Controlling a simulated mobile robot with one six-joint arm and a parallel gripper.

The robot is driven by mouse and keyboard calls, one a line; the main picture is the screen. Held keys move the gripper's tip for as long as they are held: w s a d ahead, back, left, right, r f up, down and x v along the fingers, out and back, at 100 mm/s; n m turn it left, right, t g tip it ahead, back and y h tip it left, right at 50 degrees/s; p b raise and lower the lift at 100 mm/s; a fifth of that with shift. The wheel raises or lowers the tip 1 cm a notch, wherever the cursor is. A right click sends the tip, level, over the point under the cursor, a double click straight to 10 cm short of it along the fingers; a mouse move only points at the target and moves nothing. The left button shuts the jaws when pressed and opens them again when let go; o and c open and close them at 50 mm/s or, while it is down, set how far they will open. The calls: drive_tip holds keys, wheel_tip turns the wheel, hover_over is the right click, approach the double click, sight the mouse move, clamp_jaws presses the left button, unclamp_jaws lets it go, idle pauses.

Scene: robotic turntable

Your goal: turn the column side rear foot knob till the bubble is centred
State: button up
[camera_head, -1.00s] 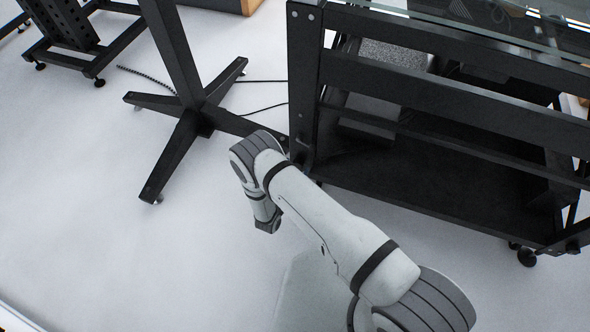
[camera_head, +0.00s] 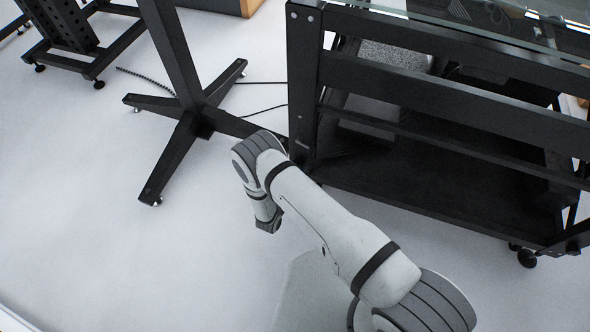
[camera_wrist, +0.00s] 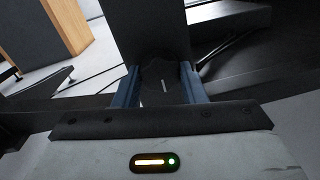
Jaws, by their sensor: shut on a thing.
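In the wrist view, my gripper (camera_wrist: 160,92) has its two blue fingers on either side of a dark, lobed foot knob (camera_wrist: 157,78) and is shut on it. A short pale mark shows on the knob. A broad dark upright part rises directly behind the knob. In the head view my white arm reaches toward the lower left corner of the black frame (camera_head: 430,190). My fingers and the knob cannot be made out there. No bubble level can be made out in either view.
A black column stand (camera_head: 180,105) with splayed feet stands left of the frame, with cables on the floor behind it. Another black stand (camera_head: 75,45) is at the upper left. The pale floor (camera_head: 90,220) is clear at the lower left.

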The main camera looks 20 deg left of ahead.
drive_tip(key=shift+f+n, duration=0.1)
drive_tip(key=shift+n, duration=0.2)
drive_tip(key=shift+s+d+n+t+y+b, duration=0.1)
drive_tip(key=shift+n+y+b, duration=0.5)
drive_tip(key=shift+n, duration=4.55)
drive_tip(key=shift+w+d+n+t+y+b, duration=0.15)
drive_tip(key=shift+n+b, duration=0.9)
drive_tip(key=shift+n, duration=4.15)
drive_tip(key=shift+s+n+t+y+b, duration=0.15)
drive_tip(key=shift+n+y+b, duration=0.5)
drive_tip(key=shift+n, duration=4.5)
drive_tip(key=o, duration=1)
